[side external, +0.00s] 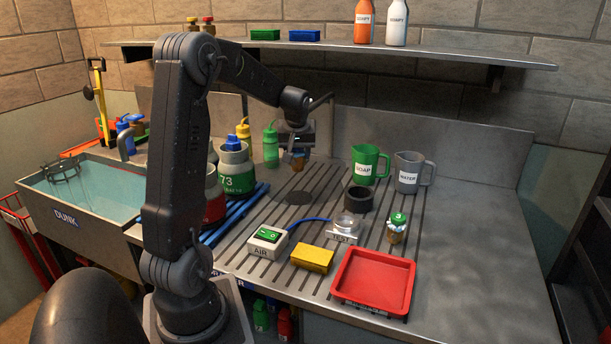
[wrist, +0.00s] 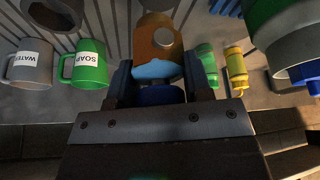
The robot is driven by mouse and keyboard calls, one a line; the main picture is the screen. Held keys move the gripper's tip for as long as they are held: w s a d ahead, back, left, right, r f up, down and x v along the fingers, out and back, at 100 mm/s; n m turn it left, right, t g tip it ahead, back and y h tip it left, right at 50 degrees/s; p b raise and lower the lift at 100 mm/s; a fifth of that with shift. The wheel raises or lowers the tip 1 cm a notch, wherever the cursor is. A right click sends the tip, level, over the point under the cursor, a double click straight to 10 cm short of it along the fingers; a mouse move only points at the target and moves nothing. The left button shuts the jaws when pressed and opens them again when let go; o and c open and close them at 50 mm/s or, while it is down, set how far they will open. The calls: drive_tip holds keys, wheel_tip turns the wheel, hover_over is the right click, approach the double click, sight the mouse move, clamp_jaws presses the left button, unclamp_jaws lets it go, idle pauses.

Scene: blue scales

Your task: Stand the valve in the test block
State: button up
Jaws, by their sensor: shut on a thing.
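My gripper (side external: 298,146) is up over the back of the metal bench, shut on a brass valve (side external: 298,162) that hangs below the jaws. In the wrist view the valve's brown-gold body (wrist: 150,40) shows beyond the fingers, with blue at its near end between them. The test block (side external: 344,238), labelled TEST, stands in the middle front of the bench, apart from the valve, with a clear round cup or dome on top. I cannot tell whether that piece is open. A blue hose (side external: 312,219) runs from the block toward the AIR switch box (side external: 267,241).
A green SOAP mug (side external: 369,164), grey WATER mug (side external: 409,173) and black ring (side external: 358,199) stand right of the gripper. A green-capped piece (side external: 397,228), yellow block (side external: 312,257) and red tray (side external: 345,292) surround the test block. A cylinder marked 73 (side external: 236,170) stands left.

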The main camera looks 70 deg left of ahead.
drive_tip(key=d+m+t, duration=0.1)
drive_tip(key=d+m, duration=0.3)
drive_tip(key=d, duration=0.3)
hover_over(349, 215)
drive_tip(key=s+d, duration=0.1)
drive_tip(key=shift+h, duration=0.4)
wheel_tip(349, 215, down, 8)
drive_tip(key=shift+s+d+r, duration=0.1)
drive_tip(key=shift+s+r, duration=0.05)
drive_tip(key=shift+r, duration=0.05)
drive_tip(key=shift+t, duration=0.3)
drive_tip(key=shift+f, duration=2)
drive_tip(key=o, duration=1.2)
drive_tip(key=shift+f, duration=0.15)
drive_tip(key=shift+c, duration=0.2)
